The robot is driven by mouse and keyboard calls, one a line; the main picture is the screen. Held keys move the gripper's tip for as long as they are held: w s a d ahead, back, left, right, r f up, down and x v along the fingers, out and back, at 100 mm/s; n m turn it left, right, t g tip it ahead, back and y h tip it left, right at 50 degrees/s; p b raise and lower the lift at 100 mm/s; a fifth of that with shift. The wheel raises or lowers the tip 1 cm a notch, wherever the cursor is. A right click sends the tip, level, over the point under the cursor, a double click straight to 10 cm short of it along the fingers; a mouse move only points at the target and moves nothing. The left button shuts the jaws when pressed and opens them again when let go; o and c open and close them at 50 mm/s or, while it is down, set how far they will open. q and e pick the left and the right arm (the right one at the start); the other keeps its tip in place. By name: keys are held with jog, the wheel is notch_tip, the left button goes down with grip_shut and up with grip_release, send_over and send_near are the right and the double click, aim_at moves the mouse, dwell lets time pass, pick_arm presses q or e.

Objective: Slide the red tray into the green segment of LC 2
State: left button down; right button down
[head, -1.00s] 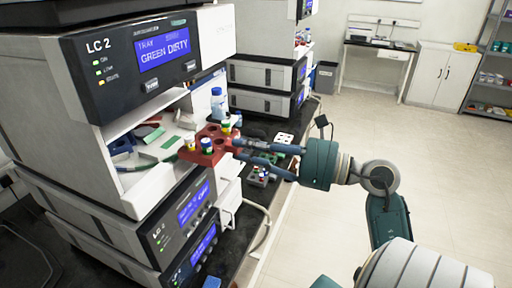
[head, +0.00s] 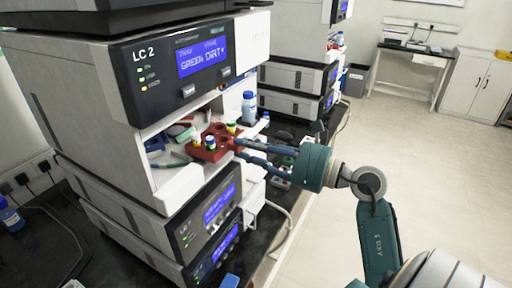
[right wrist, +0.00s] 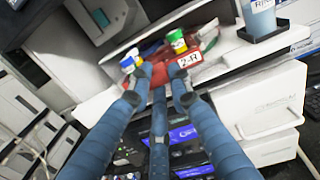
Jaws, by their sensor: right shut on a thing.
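The red tray (head: 207,156) is at the open bay of LC 2 (head: 143,84), partly over its white shelf. It carries a few vials with yellow, green and blue parts. My right gripper (head: 238,147) is shut on the tray's right side. In the right wrist view the fingers meet the tray beside its "2-R" label (right wrist: 188,60). A green piece (head: 184,134) shows inside the bay behind the tray; I cannot tell whether it is the green segment's edge. The LC 2 screen (head: 203,58) reads "GREEN DIRTY". My left gripper is out of view.
The LC 2 housing overhangs the bay. A blue-capped bottle (head: 249,108) stands right of the bay. More modules with lit screens (head: 219,204) sit below. The floor (head: 390,150) to the right is clear.

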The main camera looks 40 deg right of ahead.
aim_at(232, 144)
jog(key=shift+p+x, duration=0.5)
jog(key=shift+x, duration=1)
jog(key=shift+w+a+f, duration=0.2)
jog(key=shift+w, duration=0.5)
jog(key=shift+w+f+b, duration=0.15)
jog(key=shift+f+b, duration=0.05)
jog(key=shift+b, duration=0.25)
jog(key=c, duration=1.5)
grip_release()
jog(key=shift+o, duration=0.3)
jog(key=o, duration=0.7)
jog(key=shift+a, duration=0.1)
